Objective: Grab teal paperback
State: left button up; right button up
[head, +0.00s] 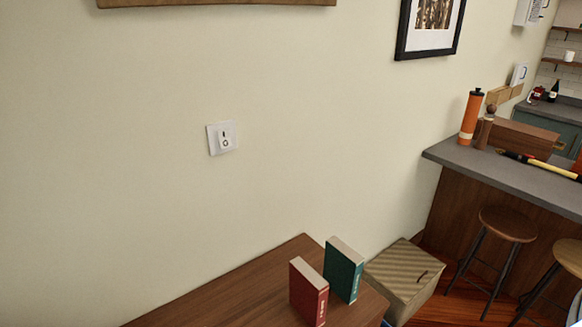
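The teal paperback (343,270) stands upright near the right end of a wooden table top (245,293). A red book (308,292) stands upright in front of it and to its left, with a small part of the teal book's lower left side close behind it. Both books show pale page edges on top. Neither of my grippers is in the head view, and nothing is touching the teal paperback.
A lidded box (402,275) stands right of the table, lower than its top. A grey counter (510,165) holds an orange bottle (470,117) and a wooden box (522,138). Stools (508,225) stand before it. A plain wall with a switch (222,138) rises behind the table.

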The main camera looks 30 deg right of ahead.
aim_at(343, 267)
jog(key=k+z, duration=0.15)
jog(key=z, duration=1.25)
